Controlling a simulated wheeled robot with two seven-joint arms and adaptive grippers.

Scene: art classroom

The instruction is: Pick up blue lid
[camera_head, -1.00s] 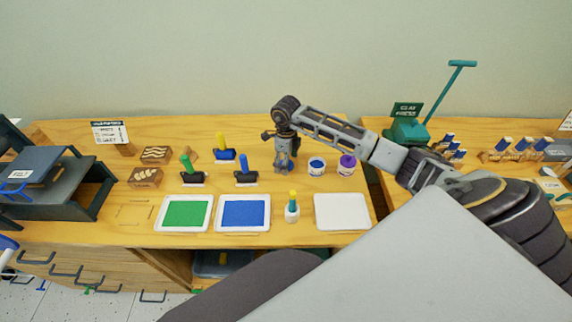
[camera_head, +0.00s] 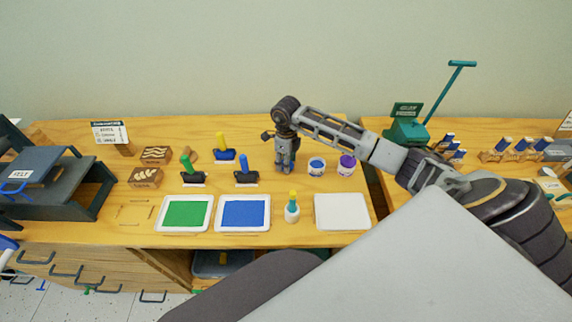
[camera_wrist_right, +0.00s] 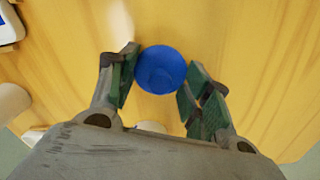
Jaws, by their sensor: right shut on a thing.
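The blue lid (camera_wrist_right: 160,69) is a round, smooth blue disc, seen from above in the right wrist view. My right gripper (camera_wrist_right: 160,72) has its green-padded fingers on both sides of the lid and is shut on it. In the head view my right gripper (camera_head: 285,168) points down at the wooden table (camera_head: 300,130), left of the white jars. The lid cannot be made out clearly there behind the fingers. I cannot tell whether the lid still touches the tabletop. My left gripper is not in view.
A blue-topped jar (camera_head: 316,167) and a purple-topped jar (camera_head: 347,166) stand just right of the gripper. Brayers, including a blue-handled one (camera_head: 245,178), stand to its left. Green (camera_head: 185,213) and blue (camera_head: 243,213) trays and a blank white sheet (camera_head: 342,212) lie in front.

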